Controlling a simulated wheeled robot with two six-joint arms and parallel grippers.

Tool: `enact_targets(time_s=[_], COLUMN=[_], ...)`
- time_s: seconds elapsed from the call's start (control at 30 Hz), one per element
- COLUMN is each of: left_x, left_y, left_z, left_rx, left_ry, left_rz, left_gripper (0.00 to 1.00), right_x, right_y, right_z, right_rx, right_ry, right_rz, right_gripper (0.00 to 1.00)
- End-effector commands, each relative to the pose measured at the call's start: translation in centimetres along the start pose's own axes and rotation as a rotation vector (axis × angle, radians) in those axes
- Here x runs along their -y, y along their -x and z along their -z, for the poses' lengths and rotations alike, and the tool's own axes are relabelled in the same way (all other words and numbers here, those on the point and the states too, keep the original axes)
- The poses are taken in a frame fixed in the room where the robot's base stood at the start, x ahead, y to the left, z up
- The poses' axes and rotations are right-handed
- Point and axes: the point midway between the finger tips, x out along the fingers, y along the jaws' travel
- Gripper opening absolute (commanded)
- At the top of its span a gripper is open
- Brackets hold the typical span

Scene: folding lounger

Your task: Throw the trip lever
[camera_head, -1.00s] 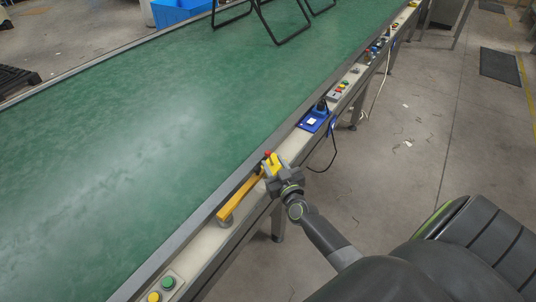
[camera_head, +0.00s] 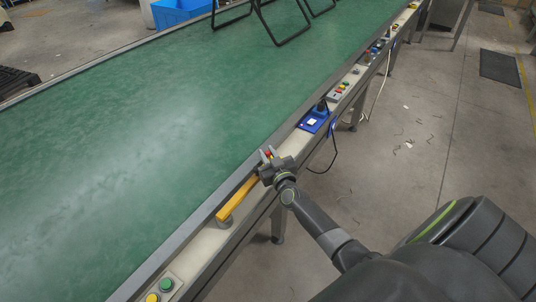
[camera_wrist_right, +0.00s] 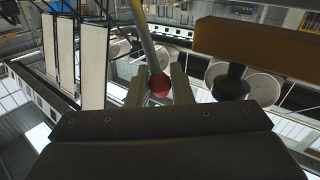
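The trip lever appears to be the long yellow bar (camera_head: 237,199) on the conveyor's near side rail, with a round grey mount at its lower end. A small red knob (camera_head: 268,154) shows near its upper end. My right gripper (camera_head: 267,155) is there, its two fingers on either side of the knob. In the right wrist view the red knob (camera_wrist_right: 160,85), on a thin rod, nearly fills the gap between the fingers; contact is unclear. An orange-yellow bar (camera_wrist_right: 255,42) shows at upper right there. My left gripper is not in view.
The rail also carries a blue box (camera_head: 315,121) with a black cable and a button box with green and yellow buttons (camera_head: 160,290). The green belt (camera_head: 110,150) carries a black-framed folding lounger (camera_head: 280,40) farther up. Floor to the right is mostly clear.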

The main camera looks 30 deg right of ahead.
Motion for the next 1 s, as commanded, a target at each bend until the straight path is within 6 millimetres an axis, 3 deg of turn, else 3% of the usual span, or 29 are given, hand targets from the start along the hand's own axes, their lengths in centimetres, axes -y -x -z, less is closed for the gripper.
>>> enact_targets(time_s=[0.43, 1.0], left_x=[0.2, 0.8], left_y=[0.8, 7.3], left_z=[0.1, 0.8], left_rx=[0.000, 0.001], left_ry=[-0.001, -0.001], left_rz=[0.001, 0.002], left_gripper=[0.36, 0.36], right_x=[-0.2, -3.0], right_y=[-0.1, -1.9], right_z=[0.3, 0.7], right_rx=[0.014, 0.226], right_ry=[-0.020, -0.340], right_rz=[0.002, 0.025], right_gripper=[0.00, 0.00])
